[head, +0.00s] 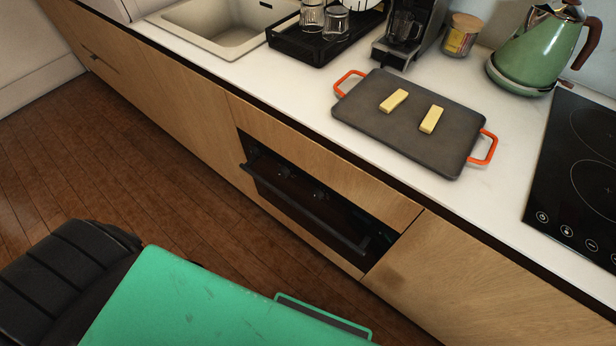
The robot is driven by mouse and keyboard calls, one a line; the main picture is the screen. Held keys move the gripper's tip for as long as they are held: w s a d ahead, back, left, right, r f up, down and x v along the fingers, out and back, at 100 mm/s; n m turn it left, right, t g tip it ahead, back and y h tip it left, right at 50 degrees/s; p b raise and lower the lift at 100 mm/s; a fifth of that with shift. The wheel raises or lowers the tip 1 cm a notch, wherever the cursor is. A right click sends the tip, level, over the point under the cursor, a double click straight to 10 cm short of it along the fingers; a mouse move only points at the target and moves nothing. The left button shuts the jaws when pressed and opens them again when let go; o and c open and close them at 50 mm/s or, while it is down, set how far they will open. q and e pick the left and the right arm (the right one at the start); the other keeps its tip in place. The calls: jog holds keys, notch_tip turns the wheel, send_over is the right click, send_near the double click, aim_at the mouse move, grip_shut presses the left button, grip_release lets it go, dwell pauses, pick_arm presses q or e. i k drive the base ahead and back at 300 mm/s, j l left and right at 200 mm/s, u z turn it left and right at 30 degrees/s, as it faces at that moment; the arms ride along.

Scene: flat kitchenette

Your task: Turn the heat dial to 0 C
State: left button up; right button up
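A dark built-in oven (300,195) sits in the wooden cabinet front below the counter. Small round knobs show along its upper panel, one near the middle (319,194), another to its left (286,171), and one near the left end (252,151). The oven is dim and small in the view, so I cannot tell which knob is the heat dial or read its setting. A long bar handle (300,212) runs across the front below the knobs. Neither of my grippers is in view.
A dark tray (400,145) with orange handles carries two pale yellow blocks on the white counter. A green kettle (531,55) and black cooktop (575,170) are at right. A sink (213,43) and dish rack (290,45) are farther back. Wooden floor (90,165) lies open at left.

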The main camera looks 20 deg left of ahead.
aim_at(284, 172)
jog(key=u, duration=0.95)
